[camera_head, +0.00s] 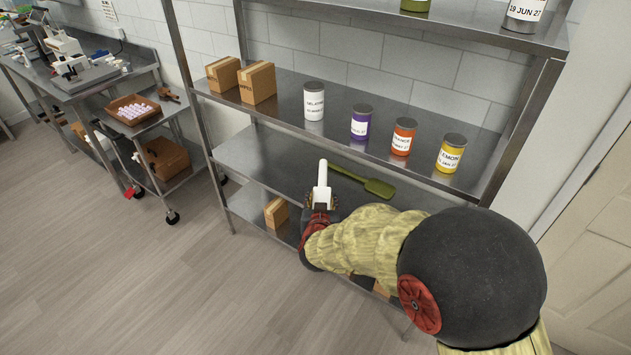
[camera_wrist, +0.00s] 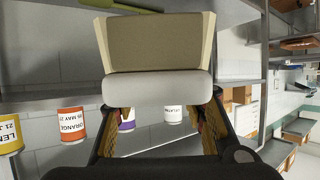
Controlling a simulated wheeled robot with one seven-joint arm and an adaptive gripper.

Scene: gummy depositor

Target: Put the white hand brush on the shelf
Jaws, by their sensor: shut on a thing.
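The white hand brush (camera_head: 322,182) is in my gripper (camera_head: 320,204), at the front of the middle shelf board (camera_head: 262,160). Its white part points upward in the head view. In the wrist view the white brush body (camera_wrist: 157,88) with its beige-brown bristle block lies across between the two fingers (camera_wrist: 160,122). My gripper is shut on it. I cannot tell whether the brush touches the shelf. My gripper and forearm hide part of the shelf's lower right.
An olive-green spatula (camera_head: 375,187) lies on the same board, right of the brush. The board above holds cartons (camera_head: 257,83) and several labelled cans (camera_head: 361,122). The middle board's left part is clear. A wheeled cart (camera_head: 165,125) stands at left.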

